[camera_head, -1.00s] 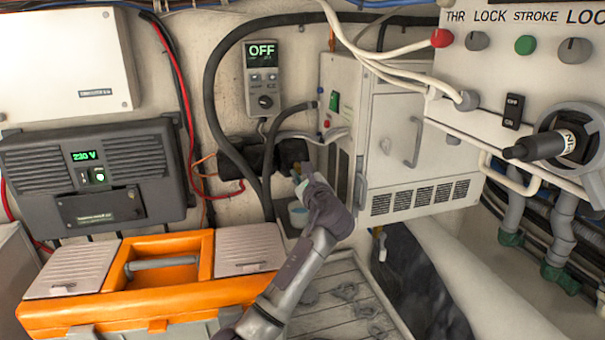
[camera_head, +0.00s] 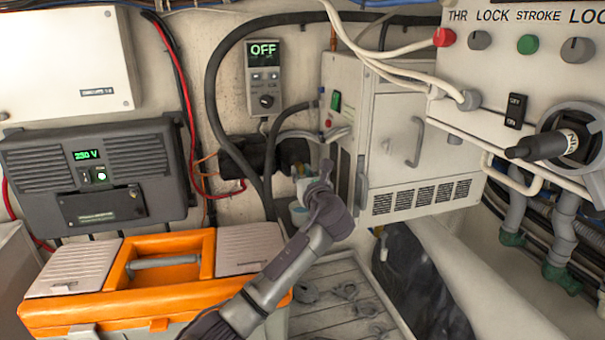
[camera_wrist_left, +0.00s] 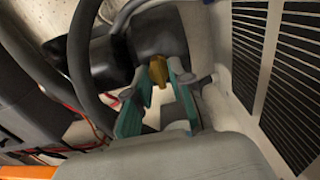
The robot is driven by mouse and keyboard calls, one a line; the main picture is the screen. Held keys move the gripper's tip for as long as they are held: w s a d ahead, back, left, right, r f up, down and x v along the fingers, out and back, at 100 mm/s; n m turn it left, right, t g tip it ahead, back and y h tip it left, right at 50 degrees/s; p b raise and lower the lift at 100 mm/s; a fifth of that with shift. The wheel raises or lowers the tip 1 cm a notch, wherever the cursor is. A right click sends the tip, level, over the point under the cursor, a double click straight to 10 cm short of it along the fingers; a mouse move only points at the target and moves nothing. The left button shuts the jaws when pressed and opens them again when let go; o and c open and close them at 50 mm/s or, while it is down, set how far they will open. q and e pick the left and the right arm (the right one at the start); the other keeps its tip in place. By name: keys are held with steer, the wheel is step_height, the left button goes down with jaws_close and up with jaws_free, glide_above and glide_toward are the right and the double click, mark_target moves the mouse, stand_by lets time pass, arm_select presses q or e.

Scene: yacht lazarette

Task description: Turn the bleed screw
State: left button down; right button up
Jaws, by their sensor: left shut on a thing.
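The brass-coloured bleed screw (camera_wrist_left: 158,71) shows in the left wrist view, on a dark fitting (camera_wrist_left: 158,35). The two teal-padded fingers of my left gripper (camera_wrist_left: 157,92) are shut on the screw, one on each side. In the head view my left gripper (camera_head: 306,182) is low by the back wall, left of the white cabinet. The screw cannot be made out there, hidden by the gripper and too small. My right gripper is not in view.
A white vented cabinet (camera_head: 385,150) stands close to the right of the gripper. Black hoses (camera_head: 212,110) run down just left of it. An orange toolbox (camera_head: 190,290) is at lower left. A control panel (camera_head: 530,80) with knobs is at upper right.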

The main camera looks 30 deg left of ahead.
arm_select(q)
steer(key=shift+a+r, duration=0.1)
steer(key=shift+r, duration=0.3)
steer(key=c, duration=1.2)
jaws_free()
steer(key=shift+c, duration=0.2)
steer(key=shift+o, duration=1.1)
steer(key=shift+f, duration=0.15)
steer(key=shift+w+f, duration=0.1)
steer(key=shift+f, duration=0.05)
steer(key=v, duration=1.2)
steer(key=shift+f, duration=0.1)
